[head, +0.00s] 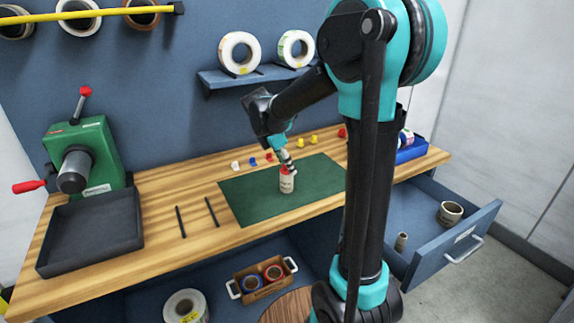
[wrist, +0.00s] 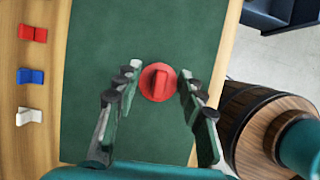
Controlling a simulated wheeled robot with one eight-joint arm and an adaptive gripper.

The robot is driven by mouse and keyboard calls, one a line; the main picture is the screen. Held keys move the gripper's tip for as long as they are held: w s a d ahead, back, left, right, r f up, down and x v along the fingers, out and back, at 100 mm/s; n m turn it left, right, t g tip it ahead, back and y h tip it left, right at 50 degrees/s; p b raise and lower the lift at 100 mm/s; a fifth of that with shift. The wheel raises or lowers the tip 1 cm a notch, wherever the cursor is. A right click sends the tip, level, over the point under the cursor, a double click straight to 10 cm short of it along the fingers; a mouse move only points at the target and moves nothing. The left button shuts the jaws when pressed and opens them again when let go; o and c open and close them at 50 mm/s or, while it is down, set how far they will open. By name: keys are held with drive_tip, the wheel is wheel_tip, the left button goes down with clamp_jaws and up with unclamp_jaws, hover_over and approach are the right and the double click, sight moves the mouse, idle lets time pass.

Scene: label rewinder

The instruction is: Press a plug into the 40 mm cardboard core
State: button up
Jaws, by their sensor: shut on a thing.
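A pale cardboard core (head: 287,186) with a red mark on its side stands upright on the green mat (head: 240,198). A round red plug with a raised ridge shows between my fingers in the wrist view (wrist: 157,82). It hides the core from above, and I cannot tell how deep it sits. My gripper (head: 288,163) points down at the core's top, shut on the red plug, though finger contact is not clear in the wrist view. Loose white (head: 235,165), blue (head: 253,161) and red (head: 269,157) pieces lie behind the mat, with yellow ones (head: 301,141) farther right.
A green press (head: 95,150) and dark tray (head: 92,236) stand at left. Two dark rods (head: 181,221) lie left of the mat. An open drawer (head: 415,262) at right holds a wide core (head: 450,213) and a narrow one (head: 401,242). A blue bin (head: 411,150) stands behind it.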

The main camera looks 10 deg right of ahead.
drive_tip(key=shift+f, duration=0.1)
drive_tip(key=shift+c, duration=0.3)
idle(0.4)
drive_tip(key=o, duration=1)
drive_tip(key=shift+c, duration=0.2)
drive_tip(key=v, duration=1.2)
drive_tip(key=s+d+f+m+y, duration=0.1)
drive_tip(key=s+d+f+m, duration=0.1)
drive_tip(key=s+f+m, duration=0.1)
drive_tip(key=s+d+f+m, duration=0.2)
drive_tip(key=s+f+m, duration=0.2)
drive_tip(key=f, duration=0.2)
drive_tip(key=s+d+f+m+t+y, duration=0.1)
drive_tip(key=s+d+f+m, duration=0.1)
drive_tip(key=s+f+m, duration=0.1)
drive_tip(key=shift+s+d+f+m+y, duration=0.1)
drive_tip(key=shift+d+f+m+y, duration=0.05)
drive_tip(key=shift+f+m, duration=0.25)
drive_tip(key=shift+s+d+f+m+y, duration=0.1)
drive_tip(key=shift+d+f+m+y, duration=0.05)
drive_tip(key=shift+f+m, duration=0.25)
drive_tip(key=s+d+f+m+t+y, duration=0.1)
drive_tip(key=s+f+m, duration=0.8)
drive_tip(key=s+m, duration=0.1)
drive_tip(key=shift+d+t+y, duration=0.3)
drive_tip(key=shift+d+t, duration=0.05)
drive_tip(key=shift+t, duration=0.05)
